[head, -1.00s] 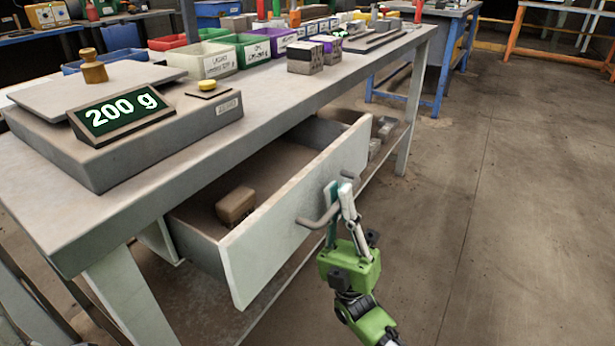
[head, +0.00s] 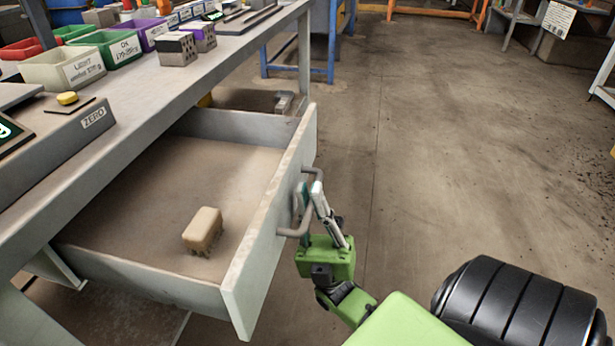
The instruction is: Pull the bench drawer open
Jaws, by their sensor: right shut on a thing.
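The bench drawer (head: 270,232) stands pulled well out from under the grey bench (head: 150,122), its inside widely exposed. A bar handle (head: 289,233) is fixed on its front. My right gripper (head: 309,196) is shut on the handle, with its fingers on either side of the bar. A small tan block with short legs (head: 203,230) sits on the drawer floor. My left gripper is not in view.
The bench top carries a scale (head: 62,133) and coloured bins, including a white one (head: 62,70) and a green one (head: 112,47). The concrete floor (head: 440,150) to the right is clear.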

